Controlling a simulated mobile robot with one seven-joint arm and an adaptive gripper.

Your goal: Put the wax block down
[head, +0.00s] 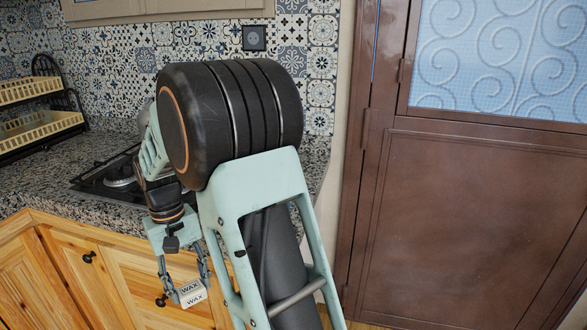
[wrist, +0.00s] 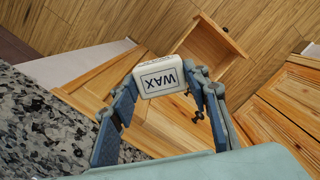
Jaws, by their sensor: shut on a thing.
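The wax block (head: 193,294) is a small white block with "WAX" printed on it in dark letters. My gripper (head: 184,285) is shut on it, with one finger on each side. In the head view it hangs in front of the wooden cabinet, below the countertop edge in the picture. In the wrist view the wax block (wrist: 161,77) sits between the fingertips of my gripper (wrist: 160,82), its lettering upside down. Nothing is seen touching it from below.
The speckled stone countertop (head: 42,185) carries a black hob (head: 112,180) and a two-tier rack (head: 38,105) at the left. Wooden cabinet fronts (head: 120,280) with dark knobs are below. What looks like an open drawer (wrist: 212,45) shows beyond the block. A brown door (head: 470,220) stands right.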

